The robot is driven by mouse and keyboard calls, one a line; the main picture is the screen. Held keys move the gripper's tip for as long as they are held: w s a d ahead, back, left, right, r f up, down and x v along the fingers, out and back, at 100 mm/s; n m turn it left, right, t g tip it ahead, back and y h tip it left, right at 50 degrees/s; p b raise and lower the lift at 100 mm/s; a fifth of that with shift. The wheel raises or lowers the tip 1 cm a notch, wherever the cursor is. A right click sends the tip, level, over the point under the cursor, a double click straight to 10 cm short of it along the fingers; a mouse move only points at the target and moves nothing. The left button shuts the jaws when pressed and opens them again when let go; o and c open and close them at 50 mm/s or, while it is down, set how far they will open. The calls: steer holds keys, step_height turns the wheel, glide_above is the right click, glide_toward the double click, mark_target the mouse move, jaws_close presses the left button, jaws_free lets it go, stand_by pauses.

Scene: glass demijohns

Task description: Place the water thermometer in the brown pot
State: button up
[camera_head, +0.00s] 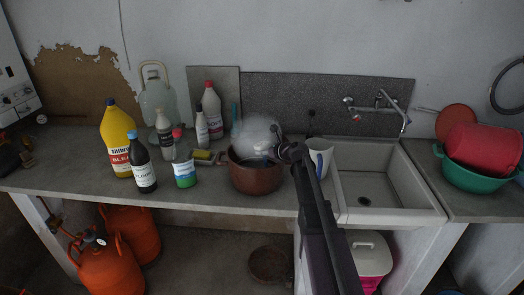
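The brown pot (256,180) stands on the counter near its front edge, left of the sink. My arm reaches up from the bottom of the view, and my gripper (275,155) is at the pot's right rim, over its opening. A small white and blue item (262,149) shows at the gripper's tip, above the pot's mouth; it may be the water thermometer, but it is too small to be sure. The fingers are too dark and small to show whether they are open or shut, or whether they touch this item. The pot's inside is mostly hidden.
A cloudy clear vessel (258,130) is behind the pot. A white mug (320,158) stands right of my gripper, beside the sink (385,180). Several bottles, including a yellow bleach bottle (117,140) and a green-labelled one (184,165), stand left. A green basin (475,178) is far right.

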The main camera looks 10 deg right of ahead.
steer(key=o, duration=0.6)
steer(key=shift+o, duration=0.2)
steer(key=shift+c, duration=0.3)
steer(key=c, duration=1)
